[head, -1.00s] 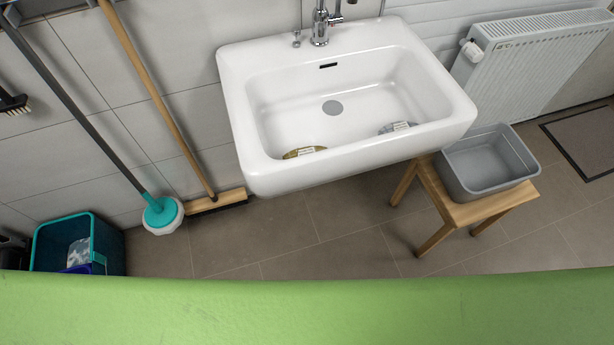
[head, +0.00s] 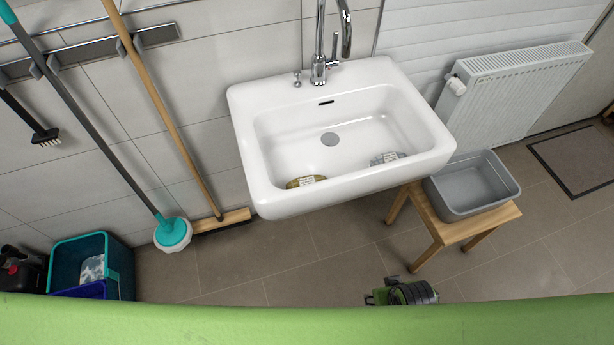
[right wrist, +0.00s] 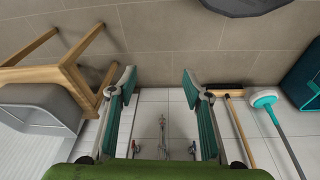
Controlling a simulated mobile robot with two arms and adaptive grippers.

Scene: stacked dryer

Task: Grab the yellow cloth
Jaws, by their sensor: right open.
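A yellow item (head: 306,182), which looks like the cloth, lies at the near left inside the white sink (head: 246,160). A similar grey item (head: 388,158) lies at the near right inside the sink. Both are partly hidden by the front rim. Part of my right arm's end (head: 405,293) shows low in the head view, below and in front of the sink. In the right wrist view my right gripper (right wrist: 158,82) is open, its two fingers wide apart with nothing between them. My left gripper is not in view.
A grey basin (head: 472,190) stands on a wooden stool (head: 440,232) right of the sink. A broom (head: 222,220), a mop (head: 173,234) and a teal bucket (head: 122,265) are at the left. A radiator (head: 515,95) is at the right.

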